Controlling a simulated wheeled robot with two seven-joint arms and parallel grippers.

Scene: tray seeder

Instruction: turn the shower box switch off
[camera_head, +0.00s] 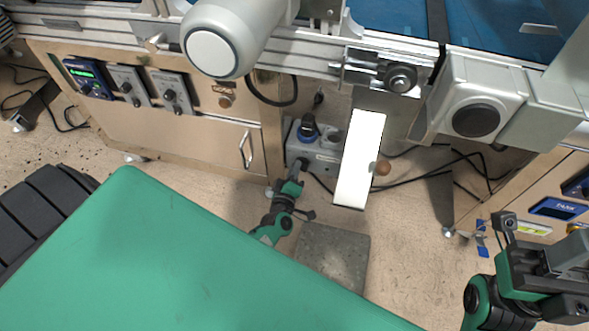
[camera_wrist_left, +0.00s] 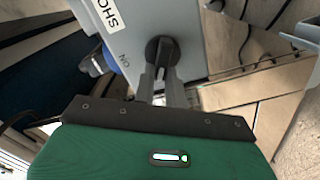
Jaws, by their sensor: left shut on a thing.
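The shower box (camera_head: 325,157) is a grey box low under the machine's frame, in the middle of the head view. The switch's exact angle is partly hidden by the fingers. My right gripper (camera_head: 530,255) is at the lower right, away from the box; its fingers are unclear.
A blue and black plug (camera_head: 308,130) sits on top of the box. A white panel (camera_head: 361,160) hangs just right of it. A wooden cabinet (camera_head: 200,135) with control units stands to the left. Black cables (camera_head: 430,172) run along the floor to the right.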

